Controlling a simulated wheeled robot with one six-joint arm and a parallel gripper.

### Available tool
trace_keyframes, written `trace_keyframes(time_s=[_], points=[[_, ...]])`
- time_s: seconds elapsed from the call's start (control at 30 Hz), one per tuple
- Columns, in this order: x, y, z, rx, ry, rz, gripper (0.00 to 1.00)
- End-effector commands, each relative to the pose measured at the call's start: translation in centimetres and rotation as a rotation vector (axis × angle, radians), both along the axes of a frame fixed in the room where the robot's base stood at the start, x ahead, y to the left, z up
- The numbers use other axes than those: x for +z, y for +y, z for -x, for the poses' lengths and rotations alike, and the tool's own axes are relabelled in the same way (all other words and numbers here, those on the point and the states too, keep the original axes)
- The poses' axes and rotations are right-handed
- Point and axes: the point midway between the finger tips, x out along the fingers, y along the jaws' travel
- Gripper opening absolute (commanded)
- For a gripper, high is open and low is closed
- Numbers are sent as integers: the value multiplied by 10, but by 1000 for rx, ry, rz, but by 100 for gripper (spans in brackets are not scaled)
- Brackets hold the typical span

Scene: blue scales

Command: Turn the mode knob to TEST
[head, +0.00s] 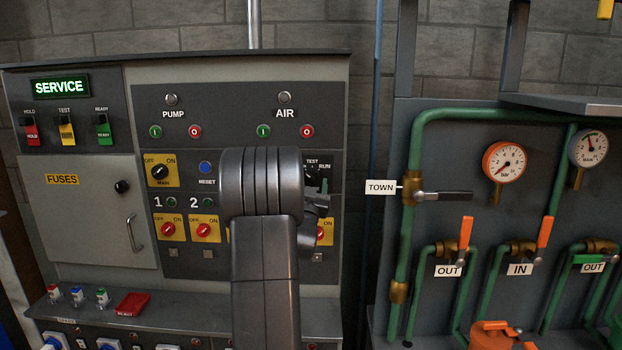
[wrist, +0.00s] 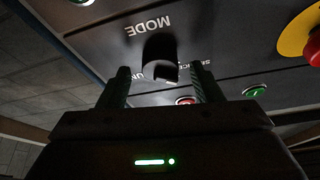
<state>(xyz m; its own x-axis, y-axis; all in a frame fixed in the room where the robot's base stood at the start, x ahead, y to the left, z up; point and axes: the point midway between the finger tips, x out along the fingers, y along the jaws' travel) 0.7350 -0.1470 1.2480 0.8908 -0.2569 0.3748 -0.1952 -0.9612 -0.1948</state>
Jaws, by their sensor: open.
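The dark mode knob (wrist: 158,52) is below the upside-down word MODE in the wrist view. Partly hidden labels flank it, one seemingly SERVICE. My gripper (wrist: 160,88) is open, one finger on each side of the knob; I cannot tell whether either touches it. In the head view my arm hides most of the mode panel. Only the TEST and RUN labels (head: 318,165) show beside it, with my gripper (head: 316,196) just below them. The knob's pointer direction is not clear. The green display (head: 60,87) reads SERVICE.
A MAIN switch (head: 160,171) and blue RESET button (head: 205,168) lie left of my arm. Red knobs on yellow plates (head: 203,230) sit below. A red emergency button (wrist: 314,45) shows at right in the wrist view. Green pipes (head: 415,140) with valves stand at right.

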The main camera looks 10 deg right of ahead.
Motion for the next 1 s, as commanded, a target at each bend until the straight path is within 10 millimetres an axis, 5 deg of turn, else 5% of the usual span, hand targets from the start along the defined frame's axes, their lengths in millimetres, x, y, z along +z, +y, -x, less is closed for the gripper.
trace_keyframes(time_s=[0.37, 0.6, 1.0], points=[[2, -1, -5, 0, 0, 0, 59], [2, -1, -5, 0, 0, 0, 15], [-1, 0, -5, 2, -18, -75, 15]])
